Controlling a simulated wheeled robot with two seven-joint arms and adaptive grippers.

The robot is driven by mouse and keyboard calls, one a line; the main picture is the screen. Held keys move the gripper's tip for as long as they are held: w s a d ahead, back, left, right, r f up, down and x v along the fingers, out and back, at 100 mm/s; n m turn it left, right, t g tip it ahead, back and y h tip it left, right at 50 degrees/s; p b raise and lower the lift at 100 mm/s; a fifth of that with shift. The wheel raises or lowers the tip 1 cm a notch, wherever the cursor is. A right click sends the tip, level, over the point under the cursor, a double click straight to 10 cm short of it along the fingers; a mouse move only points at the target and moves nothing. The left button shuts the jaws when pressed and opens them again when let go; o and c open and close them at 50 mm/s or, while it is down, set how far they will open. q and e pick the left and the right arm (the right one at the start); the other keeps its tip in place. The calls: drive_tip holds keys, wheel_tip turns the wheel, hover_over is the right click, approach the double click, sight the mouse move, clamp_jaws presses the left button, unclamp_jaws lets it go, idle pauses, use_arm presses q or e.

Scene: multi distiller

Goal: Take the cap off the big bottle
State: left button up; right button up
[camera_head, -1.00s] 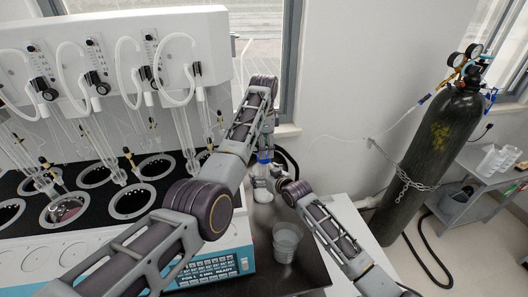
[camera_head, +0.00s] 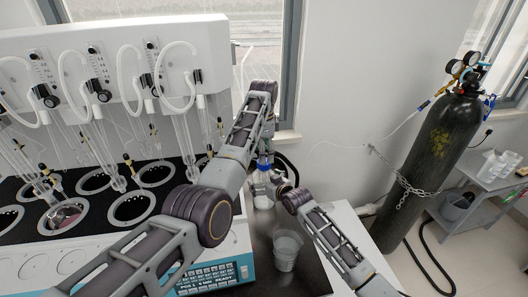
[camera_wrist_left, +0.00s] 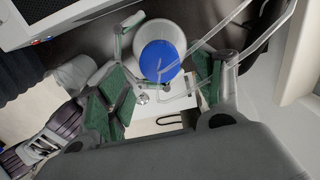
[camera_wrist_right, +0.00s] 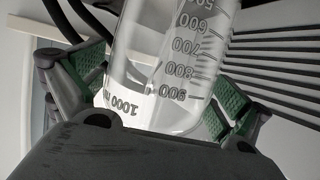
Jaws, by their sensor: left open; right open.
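The big bottle (camera_head: 263,198) is clear with a blue cap (camera_head: 263,166) and stands on the dark counter, partly hidden by my arms. In the left wrist view the round blue cap (camera_wrist_left: 160,61) is seen from above, between the spread fingers of my open left gripper (camera_wrist_left: 172,58); whether they touch it I cannot tell. In the right wrist view the bottle (camera_wrist_right: 165,75), marked up to 1000, fills the space between the fingers of my open right gripper (camera_wrist_right: 160,80). Gaps and contact on its sides are unclear.
A clear beaker (camera_head: 286,250) stands on the counter in front of the bottle. The white distiller (camera_head: 120,90) with glass tubes stands to the left. A chained black gas cylinder (camera_head: 436,150) and a grey side table (camera_head: 470,195) are at the right.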

drive_tip(key=shift+s+d, duration=0.1)
drive_tip(key=shift+s, duration=0.05)
drive_tip(key=v, duration=1.1)
drive_tip(key=shift+s+r, duration=0.15)
drive_tip(key=shift+s, duration=0.1)
idle(0.4)
